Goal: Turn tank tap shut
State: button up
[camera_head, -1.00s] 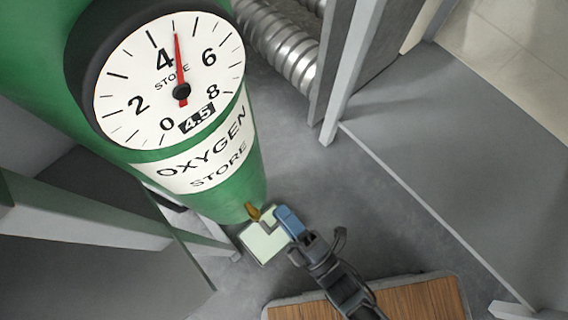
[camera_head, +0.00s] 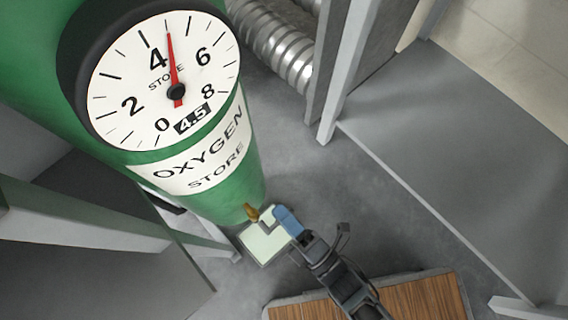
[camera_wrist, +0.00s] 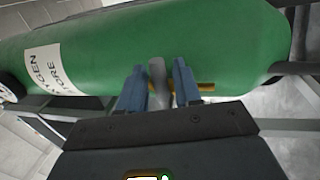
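The green oxygen store tank (camera_head: 235,185) carries a white gauge with a red needle between 4 and 6 and a 4.5 readout. A small brass tap part (camera_head: 252,212) sticks out low on the tank. My gripper (camera_head: 283,217) is just right of it, with blue fingers. In the wrist view the fingers of my gripper (camera_wrist: 160,85) are apart, and a grey upright piece (camera_wrist: 158,78) stands between them with narrow gaps at its sides. A brass bar (camera_wrist: 206,87) shows beside the right finger. I cannot tell whether the fingers touch the tap.
A pale square plate (camera_head: 266,246) lies under the tap. A wooden-topped platform (camera_head: 420,300) is at the bottom. Grey frame posts (camera_head: 345,75) and a ribbed metal duct (camera_head: 285,50) stand behind to the right. Grey floor is clear right of my gripper.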

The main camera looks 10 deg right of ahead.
jog(key=shift+o, duration=0.6)
jog(key=v, duration=0.7)
jog(key=shift+s+d+p, duration=0.25)
jog(key=shift+s+p, duration=0.05)
jog(key=shift+p, duration=0.1)
jog(key=s+d+r+m+g+h, duration=0.1)
jog(key=s+d+r+m+h, duration=0.3)
jog(key=r+m, duration=0.45)
jog(key=s+d+r+m+h, duration=0.1)
jog(key=d+r+m+h, duration=0.2)
jog(key=d+r+m, duration=0.45)
jog(key=s+d+r+m+g+h, duration=0.1)
jog(key=s+d+r+m+h, duration=0.25)
jog(key=r+m, duration=0.65)
notch_tip(320, 180, up, 31)
jog(key=n+p, duration=0.1)
jog(key=p, duration=2.9)
jog(key=shift+w+h, duration=0.3)
jog(key=shift+h, duration=0.05)
